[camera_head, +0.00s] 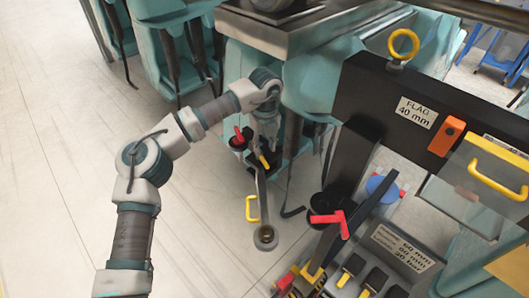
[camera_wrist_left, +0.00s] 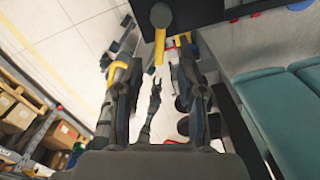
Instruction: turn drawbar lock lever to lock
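My left gripper (camera_head: 266,132) hangs at the red lever (camera_head: 239,135) and the small yellow lever (camera_head: 263,161) on the coupling in the head view. I cannot tell which of them is the drawbar lock lever, or whether I touch either. The grey drawbar (camera_head: 261,195) runs down from there to a round eye (camera_head: 265,237). In the left wrist view the gripper's two dark fingers (camera_wrist_left: 158,95) stand wide apart. A yellow piece (camera_wrist_left: 160,46) below a round grey end shows beyond them. Nothing is clearly held. My right gripper is not identifiable.
A yellow handle (camera_head: 252,208) sits beside the drawbar. A dark beam with a sign (camera_head: 416,112) is at right. Teal seats (camera_head: 165,50) stand behind. The floor at left is clear.

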